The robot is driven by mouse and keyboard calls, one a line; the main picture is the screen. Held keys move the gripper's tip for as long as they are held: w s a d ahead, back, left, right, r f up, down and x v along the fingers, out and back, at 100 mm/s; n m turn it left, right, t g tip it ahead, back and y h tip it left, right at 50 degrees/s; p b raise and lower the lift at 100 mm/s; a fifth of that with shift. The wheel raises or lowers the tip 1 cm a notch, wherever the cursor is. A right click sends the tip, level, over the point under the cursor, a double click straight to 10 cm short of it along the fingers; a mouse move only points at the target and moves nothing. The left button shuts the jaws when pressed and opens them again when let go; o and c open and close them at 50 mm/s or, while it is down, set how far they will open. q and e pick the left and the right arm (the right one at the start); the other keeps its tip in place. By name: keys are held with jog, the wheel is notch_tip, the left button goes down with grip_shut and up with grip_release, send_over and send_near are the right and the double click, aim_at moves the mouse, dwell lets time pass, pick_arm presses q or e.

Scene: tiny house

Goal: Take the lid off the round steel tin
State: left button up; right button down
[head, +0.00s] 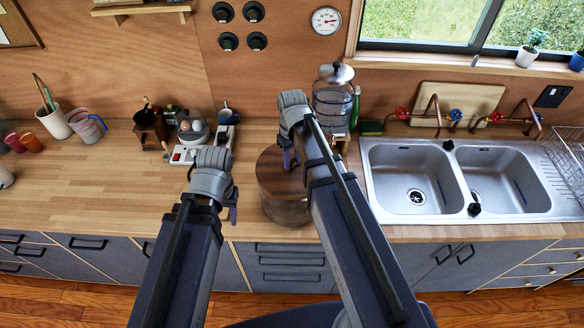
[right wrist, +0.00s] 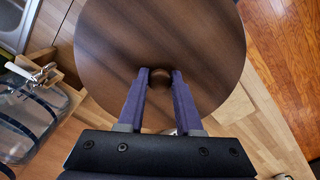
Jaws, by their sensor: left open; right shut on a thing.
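The round tin (head: 288,214) stands near the counter's front edge in the head view, partly behind my right arm. Its brown, wood-looking lid (head: 270,172) is over its top; I cannot tell whether the lid rests on the rim or is slightly raised. In the right wrist view, the lid (right wrist: 112,48) fills the middle, and my right gripper (right wrist: 160,74) is shut on its small round knob (right wrist: 159,80). My right gripper (head: 289,159) also shows above the lid in the head view. My left gripper (head: 212,188) is open, left of the tin and apart from it.
A glass drink dispenser (head: 333,106) stands behind the tin. A double steel sink (head: 455,150) is to the right. A white power strip (head: 187,154) and small appliances sit behind my left gripper. The counter (head: 100,190) at the left front is clear.

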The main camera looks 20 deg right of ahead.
aim_at(292, 161)
jog(key=shift+r, duration=0.15)
dwell(0.6)
notch_tip(292, 161, up, 10)
jog(key=p, duration=1)
jog(key=shift+f, duration=0.2)
